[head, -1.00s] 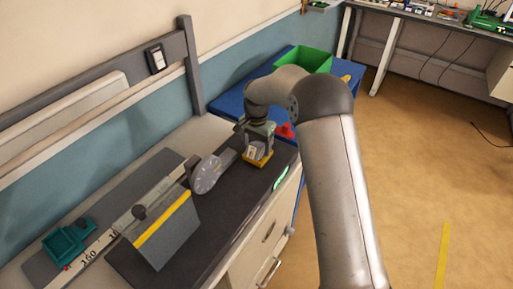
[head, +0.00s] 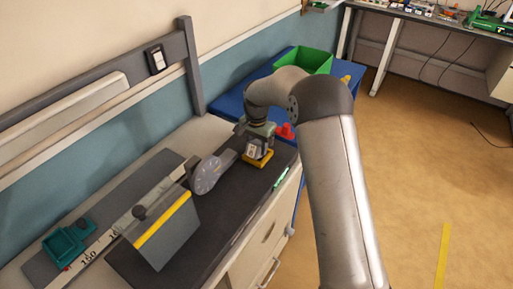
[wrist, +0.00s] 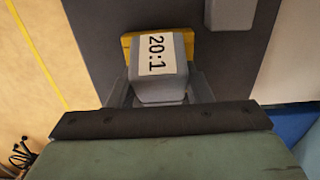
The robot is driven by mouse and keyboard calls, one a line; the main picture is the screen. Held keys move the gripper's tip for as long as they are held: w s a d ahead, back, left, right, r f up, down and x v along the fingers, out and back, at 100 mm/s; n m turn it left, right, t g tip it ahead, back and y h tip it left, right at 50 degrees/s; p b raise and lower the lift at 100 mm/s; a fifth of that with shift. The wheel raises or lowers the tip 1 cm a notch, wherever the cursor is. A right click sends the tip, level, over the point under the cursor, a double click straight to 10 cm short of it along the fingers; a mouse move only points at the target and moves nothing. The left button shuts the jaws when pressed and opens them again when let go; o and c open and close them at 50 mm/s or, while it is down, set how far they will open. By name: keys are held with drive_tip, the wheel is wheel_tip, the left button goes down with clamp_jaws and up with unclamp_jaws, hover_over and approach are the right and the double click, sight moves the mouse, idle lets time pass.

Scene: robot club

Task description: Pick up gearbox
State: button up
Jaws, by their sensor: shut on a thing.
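The gearbox (head: 252,150) is a small grey block on a yellow base. It stands on the dark bench mat. In the wrist view the gearbox (wrist: 158,68) shows a white label reading 20:1, and its yellow base shows behind and beside it. My gripper (wrist: 160,92) has one grey finger on each side of the block and is shut on it. In the head view my gripper (head: 258,143) comes down over the gearbox from above. I cannot tell whether the base is clear of the mat.
A grey tool with a round dial (head: 207,175) lies just left of the gearbox. A grey guillotine-like board with a yellow stripe (head: 162,226) and a teal holder (head: 68,243) stand further left. A red item (head: 286,130) and green bin (head: 303,61) are on the blue surface behind.

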wheel_tip(320, 180, up, 3)
drive_tip(key=shift+f+b, duration=0.15)
drive_tip(key=shift+b, duration=0.15)
drive_tip(key=s+d+r+b, duration=0.4)
drive_tip(key=s+r, duration=0.5)
drive_tip(key=s, duration=0.4)
drive_tip(key=shift+d+r, duration=0.25)
drive_tip(key=shift+d, duration=0.1)
